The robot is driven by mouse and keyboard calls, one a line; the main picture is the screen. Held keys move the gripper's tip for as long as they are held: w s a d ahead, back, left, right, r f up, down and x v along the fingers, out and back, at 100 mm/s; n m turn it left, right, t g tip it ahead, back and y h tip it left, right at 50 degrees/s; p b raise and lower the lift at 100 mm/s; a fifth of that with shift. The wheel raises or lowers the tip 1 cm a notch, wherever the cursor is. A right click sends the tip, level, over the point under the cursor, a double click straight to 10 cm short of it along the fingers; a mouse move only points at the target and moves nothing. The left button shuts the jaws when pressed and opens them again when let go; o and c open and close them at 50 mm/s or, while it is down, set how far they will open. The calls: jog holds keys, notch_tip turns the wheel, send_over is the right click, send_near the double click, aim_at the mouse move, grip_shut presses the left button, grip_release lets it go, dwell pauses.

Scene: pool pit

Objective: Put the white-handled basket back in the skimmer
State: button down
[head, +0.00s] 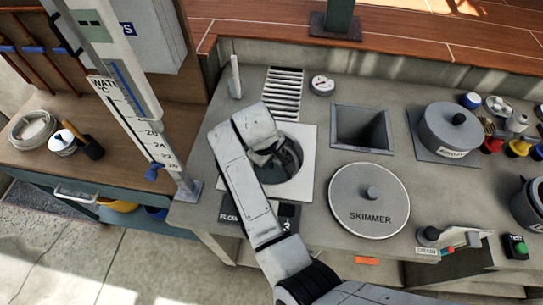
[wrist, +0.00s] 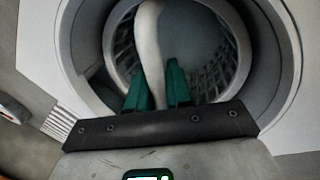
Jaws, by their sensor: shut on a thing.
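The skimmer opening (head: 290,182) is a round dark well in a white square plate (head: 308,140) on the grey bench. It fills much of the wrist view, with its pale rim (wrist: 286,62) around the basket. The basket (wrist: 212,78) is a grey lattice cup with an upright white handle (wrist: 149,40). My gripper (wrist: 157,88), with green fingers, is shut on the handle. The basket appears within the round opening; I cannot tell whether it rests on the bottom. In the head view my arm covers part of the opening and the fingers are hidden.
The round lid marked SKIMMER (head: 370,215) lies right of the opening. A square hole (head: 362,128) is behind it. A slatted grille (head: 284,95) and a gauge (head: 321,86) are at the back. A tall measuring post (head: 135,110) stands left.

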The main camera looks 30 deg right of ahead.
jog(key=shift+a+b+x, duration=0.2)
jog(key=shift+b+x, duration=0.15)
jog(key=shift+x, duration=0.45)
jog(key=shift+a+b+x, duration=0.15)
jog(key=shift+b+x, duration=0.2)
jog(key=shift+x, duration=0.45)
jog(key=shift+s+f, duration=0.15)
jog(key=shift+f, duration=0.25)
dwell(0.3)
jog(key=c, duration=0.8)
grip_release()
jog(key=shift+r, duration=0.15)
jog(key=shift+w+d+p+v, duration=0.1)
jog(key=shift+d+p+v, duration=0.05)
jog(key=shift+p+v, duration=0.7)
jog(key=shift+w+d+p+v, duration=0.1)
jog(key=shift+d+p+v, duration=0.1)
jog(key=shift+p+v, duration=0.65)
jog(key=shift+d+p+v, duration=0.15)
jog(key=shift+p+v, duration=0.5)
jog(key=shift+p, duration=0.4)
jog(key=shift+r, duration=0.15)
